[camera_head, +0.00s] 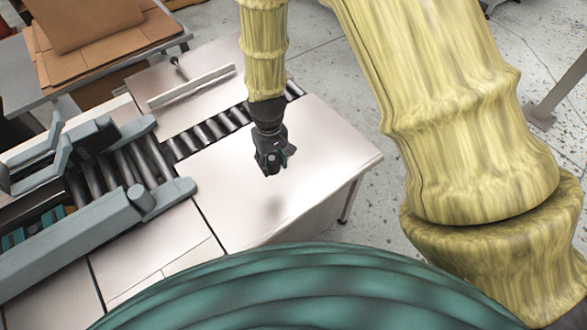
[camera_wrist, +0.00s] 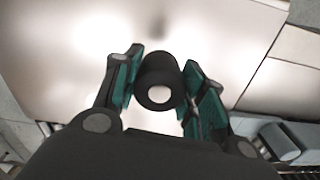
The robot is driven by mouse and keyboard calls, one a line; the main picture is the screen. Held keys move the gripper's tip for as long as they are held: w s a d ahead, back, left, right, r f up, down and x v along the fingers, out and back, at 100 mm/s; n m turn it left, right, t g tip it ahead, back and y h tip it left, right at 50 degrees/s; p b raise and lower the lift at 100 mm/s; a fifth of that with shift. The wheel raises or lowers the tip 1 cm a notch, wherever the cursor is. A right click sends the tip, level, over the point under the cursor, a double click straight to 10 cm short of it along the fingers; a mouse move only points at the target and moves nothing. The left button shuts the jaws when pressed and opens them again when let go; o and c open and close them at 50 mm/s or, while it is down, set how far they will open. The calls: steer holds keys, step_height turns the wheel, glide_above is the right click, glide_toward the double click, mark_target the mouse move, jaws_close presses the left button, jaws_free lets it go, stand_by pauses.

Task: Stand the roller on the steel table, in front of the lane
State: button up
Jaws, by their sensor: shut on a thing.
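A short black roller (camera_wrist: 157,79) with a pale round end sits between the teal-padded fingers of my gripper (camera_wrist: 160,90) in the wrist view. The gripper is shut on it. In the head view my gripper (camera_head: 271,163) hangs over the steel table (camera_head: 310,150), with a soft shadow on the bare top below it. The roller cannot be made out clearly in the head view. The lane (camera_head: 208,134), a strip of dark rollers, crosses the table behind the gripper.
A grey-framed roller conveyor (camera_head: 130,185) stands at the left, joining the lane. A raised metal rail (camera_head: 190,87) lies behind the lane. Cardboard (camera_head: 95,50) is stacked on another table at the upper left. The steel top around and right of my gripper is clear.

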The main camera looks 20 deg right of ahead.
steer(key=shift+n, duration=0.7)
steer(key=a+f+b, duration=0.1)
steer(key=f, duration=0.1)
steer(key=s+a+f+b, duration=0.1)
steer(key=b, duration=0.1)
steer(key=a+f+b, duration=0.1)
steer(key=f, duration=0.1)
steer(key=shift+s+a+f+b, duration=0.2)
steer(key=shift+f+b, duration=0.15)
steer(key=shift+b, duration=0.05)
steer(key=w+d, duration=0.3)
steer(key=d, duration=0.1)
steer(key=w+d+f+p, duration=0.1)
steer(key=w+d, duration=0.2)
steer(key=d, duration=0.1)
steer(key=w+d+p, duration=0.1)
steer(key=w+d, duration=0.3)
steer(key=shift+d+f, duration=0.1)
steer(key=shift+f, duration=0.15)
steer(key=shift+f+p, duration=0.6)
steer(key=shift+f, duration=1.15)
steer(key=shift+f, duration=0.1)
steer(key=o, duration=1.1)
steer(key=shift+r+b, duration=0.85)
steer(key=shift+r, duration=5.3)
